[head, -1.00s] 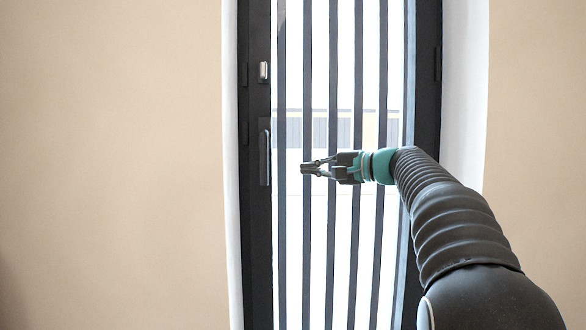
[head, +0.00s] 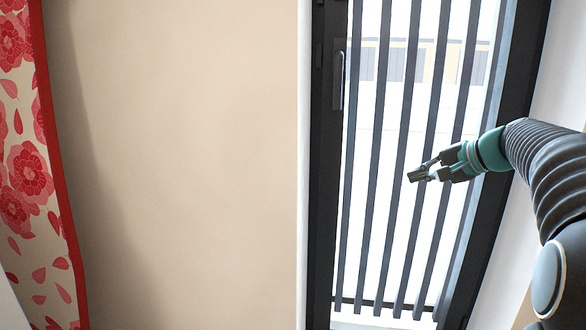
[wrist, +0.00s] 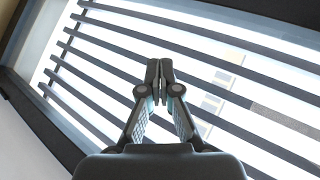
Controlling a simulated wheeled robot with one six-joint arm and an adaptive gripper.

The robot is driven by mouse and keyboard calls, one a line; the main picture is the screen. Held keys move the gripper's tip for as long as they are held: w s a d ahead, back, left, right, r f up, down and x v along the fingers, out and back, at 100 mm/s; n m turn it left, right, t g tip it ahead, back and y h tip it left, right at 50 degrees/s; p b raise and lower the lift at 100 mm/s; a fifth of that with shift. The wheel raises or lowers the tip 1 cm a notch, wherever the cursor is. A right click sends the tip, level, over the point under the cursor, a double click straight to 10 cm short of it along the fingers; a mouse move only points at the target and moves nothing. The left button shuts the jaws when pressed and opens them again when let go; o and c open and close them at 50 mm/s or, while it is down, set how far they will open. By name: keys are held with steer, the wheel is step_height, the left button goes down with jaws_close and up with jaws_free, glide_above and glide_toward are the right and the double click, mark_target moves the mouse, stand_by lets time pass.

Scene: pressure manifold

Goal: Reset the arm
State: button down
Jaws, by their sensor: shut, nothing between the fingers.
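My gripper (head: 418,174) is at the end of my outstretched arm, at the right of the head view. It points left in front of a tall dark-framed window with slanting dark bars. In the wrist view my gripper (wrist: 159,70) has its two fingertips together, with nothing between them. The barred window (wrist: 215,75) fills most of the wrist view behind the fingers. No manifold shows in these frames.
The window frame (head: 324,150) has a dark handle (head: 339,80) on its left side. A bare beige wall (head: 180,150) lies left of it. A red and cream flowered curtain (head: 28,175) hangs at the far left.

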steer(key=s+a+f+n+g+h+p, duration=0.1)
steer(key=s+a+f+n+g+h, duration=0.15)
steer(key=s+f, duration=0.5)
steer(key=s+a+f+n+g+h+p, duration=0.1)
steer(key=s+a+f+n+g+h, duration=0.25)
steer(key=s, duration=0.75)
steer(key=s+a+f+n+t+p, duration=0.1)
steer(key=s+a+n+p, duration=0.1)
steer(key=s, duration=0.5)
steer(key=s+a+f+n+t+p, duration=0.1)
steer(key=s+a, duration=0.4)
steer(key=s, duration=0.2)
steer(key=shift+a+n+h+p, duration=0.25)
steer(key=shift+n+h+p, duration=0.05)
steer(key=shift+n+p, duration=0.1)
